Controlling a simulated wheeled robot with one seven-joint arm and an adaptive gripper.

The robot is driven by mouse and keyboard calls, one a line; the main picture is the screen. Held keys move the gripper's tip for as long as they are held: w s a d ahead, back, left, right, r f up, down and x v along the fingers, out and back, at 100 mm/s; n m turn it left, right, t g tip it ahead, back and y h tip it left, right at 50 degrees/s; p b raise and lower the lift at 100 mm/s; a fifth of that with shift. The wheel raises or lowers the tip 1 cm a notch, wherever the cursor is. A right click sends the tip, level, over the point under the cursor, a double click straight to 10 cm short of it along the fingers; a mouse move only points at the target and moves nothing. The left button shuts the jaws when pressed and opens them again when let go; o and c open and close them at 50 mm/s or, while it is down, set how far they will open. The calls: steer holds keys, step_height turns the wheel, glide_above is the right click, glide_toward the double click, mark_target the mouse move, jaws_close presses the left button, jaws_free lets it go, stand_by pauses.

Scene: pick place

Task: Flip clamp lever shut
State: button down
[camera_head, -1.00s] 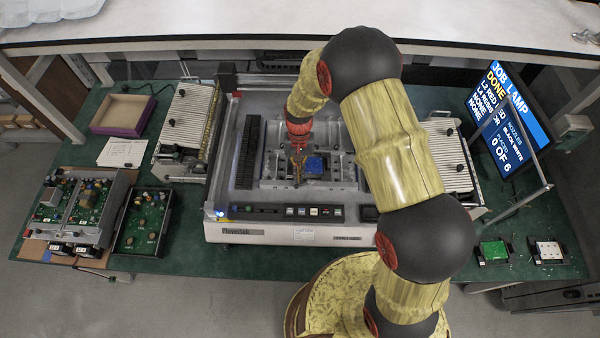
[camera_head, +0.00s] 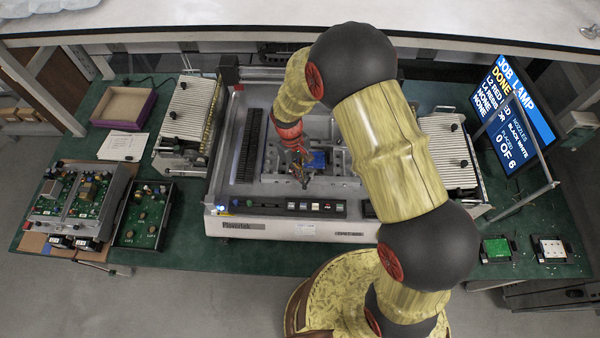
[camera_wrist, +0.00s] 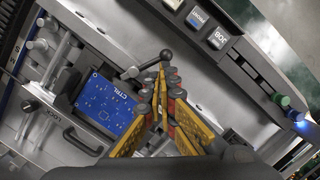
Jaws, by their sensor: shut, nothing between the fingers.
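My gripper (camera_head: 304,180) is shut and empty, pointing down over the fixture in the middle of the machine. I cannot tell which lever is the clamp's.
The machine's front panel carries a row of buttons (camera_head: 315,206). Feeder banks flank it at left (camera_head: 188,110) and right (camera_head: 450,150). A purple-sided box (camera_head: 118,105), circuit boards (camera_head: 143,216) and a screen (camera_head: 512,115) stand around. A black handle (camera_wrist: 83,141) rises beside the blue board.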

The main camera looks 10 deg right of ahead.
steer(key=shift+s+n, duration=0.3)
steer(key=shift+n, duration=0.6)
steer(key=shift+s+d, duration=0.1)
steer(key=shift+s, duration=0.05)
steer(key=shift+s, duration=0.15)
steer(key=shift+w+r, duration=0.1)
steer(key=shift+w, duration=0.1)
steer(key=shift+h, duration=0.3)
steer(key=w+a, duration=0.1)
steer(key=w+a+r, duration=0.1)
steer(key=w+a, duration=0.1)
steer(key=shift+r, duration=0.25)
steer(key=v, duration=0.9)
steer(key=shift+s, duration=0.3)
